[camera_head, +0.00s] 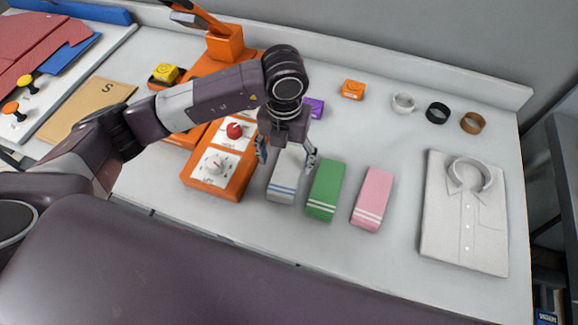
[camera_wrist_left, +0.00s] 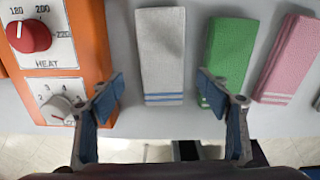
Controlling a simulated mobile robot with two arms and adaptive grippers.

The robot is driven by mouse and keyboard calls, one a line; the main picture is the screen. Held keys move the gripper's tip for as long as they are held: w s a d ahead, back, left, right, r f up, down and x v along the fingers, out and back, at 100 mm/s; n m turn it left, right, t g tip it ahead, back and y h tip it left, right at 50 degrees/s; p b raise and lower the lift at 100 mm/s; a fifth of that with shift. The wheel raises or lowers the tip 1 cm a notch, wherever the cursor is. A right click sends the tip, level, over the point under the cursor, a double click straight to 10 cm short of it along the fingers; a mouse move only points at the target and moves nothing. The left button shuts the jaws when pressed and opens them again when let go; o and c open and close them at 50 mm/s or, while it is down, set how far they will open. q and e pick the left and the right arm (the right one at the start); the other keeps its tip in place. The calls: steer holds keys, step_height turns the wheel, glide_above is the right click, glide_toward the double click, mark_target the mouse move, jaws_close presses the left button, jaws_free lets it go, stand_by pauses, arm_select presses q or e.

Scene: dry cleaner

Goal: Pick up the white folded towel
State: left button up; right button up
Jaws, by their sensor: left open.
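The white folded towel (camera_head: 282,187) lies on the counter, with blue stripes at its near end. It also shows in the left wrist view (camera_wrist_left: 161,50), below and between my fingers. My left gripper (camera_head: 286,158) is open above the towel and partly hides its far end. In the left wrist view the left gripper (camera_wrist_left: 162,92) has one finger over the orange panel side and the other over the edge of the green towel. Nothing is between the fingers. My right gripper is not in view.
A green towel (camera_head: 324,190) and a pink towel (camera_head: 372,200) lie to the right of it. The orange press panel (camera_head: 207,188) stands close on the left. A folded shirt (camera_head: 463,225) lies farther right, with clear counter between it and the pink towel.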

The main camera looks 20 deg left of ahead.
mark_target(288, 170)
arm_select(q)
steer(key=f+p, duration=0.2)
steer(key=f, duration=0.1)
steer(key=shift+w+d+f, duration=0.15)
steer(key=shift+w+f, duration=0.25)
steer(key=shift+f, duration=0.8)
steer(key=shift+s, duration=0.1)
steer(key=c, duration=1.3)
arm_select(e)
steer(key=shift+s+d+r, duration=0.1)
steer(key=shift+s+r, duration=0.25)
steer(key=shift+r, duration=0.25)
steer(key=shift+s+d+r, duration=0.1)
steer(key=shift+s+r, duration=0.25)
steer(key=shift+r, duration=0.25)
arm_select(q)
steer(key=shift+r, duration=0.1)
